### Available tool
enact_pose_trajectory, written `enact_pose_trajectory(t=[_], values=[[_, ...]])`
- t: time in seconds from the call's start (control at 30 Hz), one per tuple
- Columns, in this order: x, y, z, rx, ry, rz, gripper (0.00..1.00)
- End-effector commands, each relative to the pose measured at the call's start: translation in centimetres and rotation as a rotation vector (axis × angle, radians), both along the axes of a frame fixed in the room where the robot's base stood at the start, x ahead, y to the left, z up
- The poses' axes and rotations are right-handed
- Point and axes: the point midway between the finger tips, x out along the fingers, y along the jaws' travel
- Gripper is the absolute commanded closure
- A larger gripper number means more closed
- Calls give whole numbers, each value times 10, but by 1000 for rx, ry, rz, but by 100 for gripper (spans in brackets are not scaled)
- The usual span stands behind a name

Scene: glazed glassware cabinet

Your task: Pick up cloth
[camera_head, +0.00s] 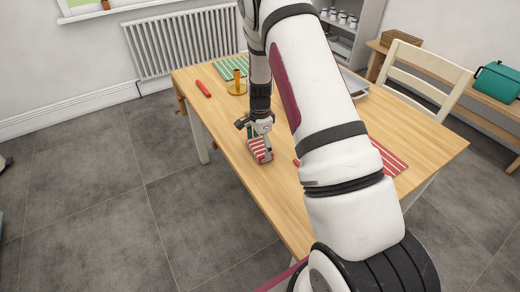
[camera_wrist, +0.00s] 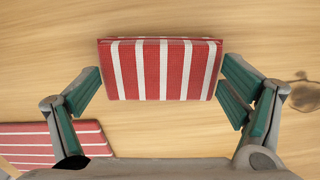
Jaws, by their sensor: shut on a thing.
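The cloth (camera_head: 261,155) is a folded pad with red and white stripes, near the left edge of the wooden table. In the wrist view the cloth (camera_wrist: 160,70) lies between my fingers, its stripes running up and down the picture. My gripper (camera_wrist: 160,92) is shut on it, with a green-padded finger at each side. In the head view my gripper (camera_head: 259,142) points down over the cloth and hides part of it. I cannot tell whether the cloth is clear of the table.
The table (camera_head: 232,133) also bears a red-striped mat (camera_head: 389,159), a green-striped mat (camera_head: 226,69), a yellow holder (camera_head: 237,87) and a red stick-like thing (camera_head: 203,89). A cream chair (camera_head: 415,72) stands at the right. My arm hides the table's middle.

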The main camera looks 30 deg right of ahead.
Motion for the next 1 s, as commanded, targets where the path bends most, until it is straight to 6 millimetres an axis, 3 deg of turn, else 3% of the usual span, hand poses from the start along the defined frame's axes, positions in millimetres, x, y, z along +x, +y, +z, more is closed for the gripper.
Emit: enact_pose_trajectory(t=[0.27, 0.53, 1.0], values=[[0, 0, 5, 0, -1, 0, 35], [2, 0, 40, -1, -5, 1, 35], [-102, 5, 45, 1, 1, -4, 35]])
